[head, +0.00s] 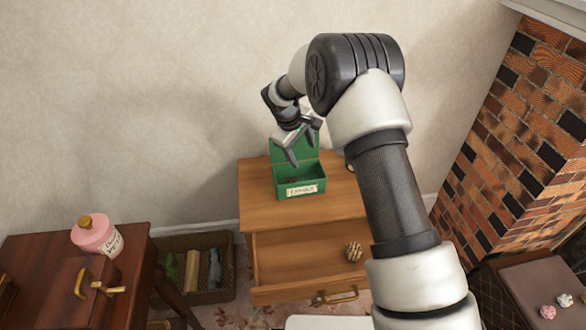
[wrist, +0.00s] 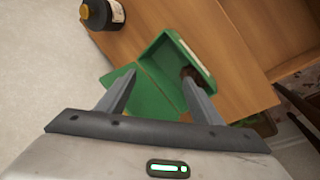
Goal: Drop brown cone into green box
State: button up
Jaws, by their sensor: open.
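The green box (head: 314,187) stands open on top of the wooden cabinet, its lid raised at the back and a pale label on its front. It also shows in the wrist view (wrist: 155,50). My gripper (head: 302,152) is open above the box, and its spread fingers (wrist: 158,78) show over it in the wrist view. A small brown thing (wrist: 188,72), which looks like the brown cone, is inside the box, partly hidden by the right finger. It is too small to tell its shape. Nothing shows held between the fingers.
The cabinet's open drawer (head: 300,258) holds a striped round thing (head: 354,251). A dark bottle (wrist: 103,13) stands on the cabinet near the box. A pink jar (head: 97,236) is on the left table. A crate (head: 222,284) sits between. A brick fireplace (head: 520,130) is at right.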

jog(key=p+v, duration=0.2)
jog(key=v, duration=1.3)
jog(key=shift+r, duration=0.2)
jog(key=shift+r, duration=0.1)
jog(key=s+d+r+m+y, duration=0.1)
jog(key=s+d+r+m, duration=0.4)
jog(key=s+d+r, duration=0.85)
jog(key=s+d+r+m+t+y, duration=0.1)
jog(key=s+d+m, duration=0.15)
jog(key=s, duration=0.85)
jog(key=s+d+r+m+t+y, duration=0.1)
jog(key=s+d+m, duration=0.15)
jog(key=s, duration=0.75)
notch_tip(320, 180, up, 16)
jog(key=p, duration=1.6)
jog(key=shift+s+a, duration=0.2)
jog(key=shift+a, duration=0.1)
